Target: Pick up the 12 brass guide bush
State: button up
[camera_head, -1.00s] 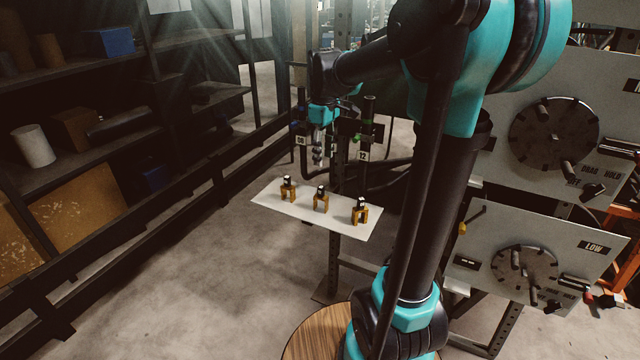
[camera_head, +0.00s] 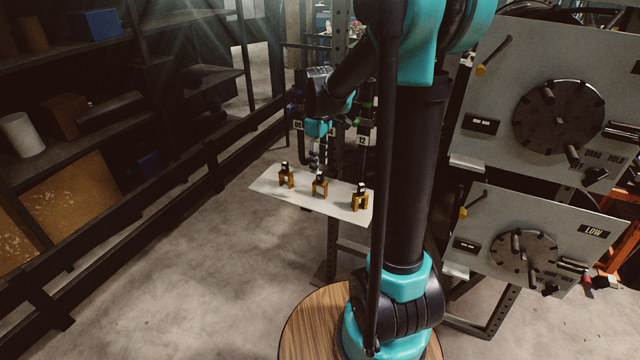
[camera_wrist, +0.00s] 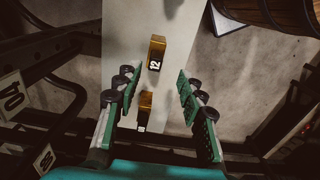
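Three brass guide bushes with dark tops stand in a row on a white plate (camera_head: 270,188) in the head view: left (camera_head: 286,177), middle (camera_head: 320,185) and right (camera_head: 360,197). In the wrist view, the bush marked 12 (camera_wrist: 157,48) stands beyond my fingertips, and another bush (camera_wrist: 145,106) is nearer, its marking unreadable. I cannot tell for certain which head-view bush bears the 12. My gripper (camera_wrist: 158,83) is open and empty, its fingers apart above the plate. In the head view, my gripper (camera_head: 315,162) hangs above the plate near the left and middle bushes.
A rack post with a 12 label (camera_head: 362,140) stands behind the plate; numbered labels (camera_wrist: 12,97) also show left in the wrist view. Panels with round dials (camera_head: 558,118) stand at right, dark shelves (camera_head: 75,150) at left. The floor in front of the plate is clear.

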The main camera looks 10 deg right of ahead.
aim_at(320, 173)
jog(key=f, duration=0.4)
jog(key=shift+w+d, duration=0.25)
jog(key=shift+w, duration=0.05)
jog(key=shift+f, duration=0.65)
jog(key=shift+c, duration=0.3)
grip_shut()
